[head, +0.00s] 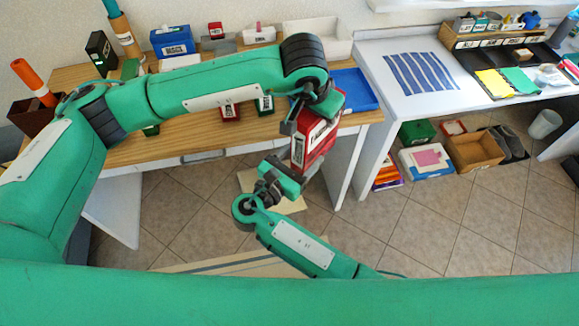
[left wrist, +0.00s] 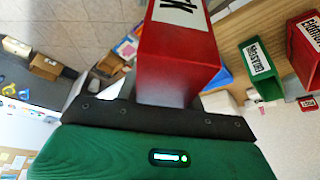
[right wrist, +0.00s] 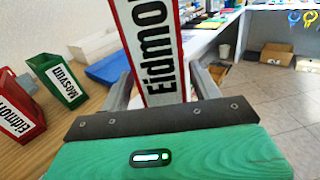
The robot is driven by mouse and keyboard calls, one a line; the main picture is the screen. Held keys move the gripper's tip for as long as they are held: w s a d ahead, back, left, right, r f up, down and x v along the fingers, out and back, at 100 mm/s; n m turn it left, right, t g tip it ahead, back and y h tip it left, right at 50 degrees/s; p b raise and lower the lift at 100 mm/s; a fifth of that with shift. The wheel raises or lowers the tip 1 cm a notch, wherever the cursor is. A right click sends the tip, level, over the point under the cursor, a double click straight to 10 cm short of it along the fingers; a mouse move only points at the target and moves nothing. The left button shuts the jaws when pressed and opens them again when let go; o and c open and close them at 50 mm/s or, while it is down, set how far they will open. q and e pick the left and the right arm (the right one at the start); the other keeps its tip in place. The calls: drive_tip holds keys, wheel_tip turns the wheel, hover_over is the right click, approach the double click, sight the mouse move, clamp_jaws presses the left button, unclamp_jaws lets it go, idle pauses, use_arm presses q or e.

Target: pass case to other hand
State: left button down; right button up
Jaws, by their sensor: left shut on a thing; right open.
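The red case (head: 325,132) with a white label is held in the air in front of the desk in the head view. My left gripper (head: 303,118) is shut on it from above. The case also fills the middle of the left wrist view (left wrist: 178,65). In the right wrist view the case (right wrist: 150,45) stands between my right gripper's fingers, its label reading "Eidmo…". My right gripper (head: 287,172) is open below the case, one finger on each side of its lower end. Whether the fingers touch the case is not clear.
The wooden desk (head: 180,150) behind holds small labelled cases, a blue tray (head: 352,88) and a white bin (head: 318,35). A white table (head: 380,70) stands at the right with boxes below, including a cardboard box (head: 476,150). Tiled floor (head: 400,230) is free in front.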

drive_tip(key=shift+x, duration=0.8)
drive_tip(key=shift+c, duration=0.4)
drive_tip(key=c, duration=1.1)
use_arm(q)
drive_tip(key=c, duration=0.8)
unclamp_jaws()
use_arm(e)
drive_tip(key=shift+c, duration=0.4)
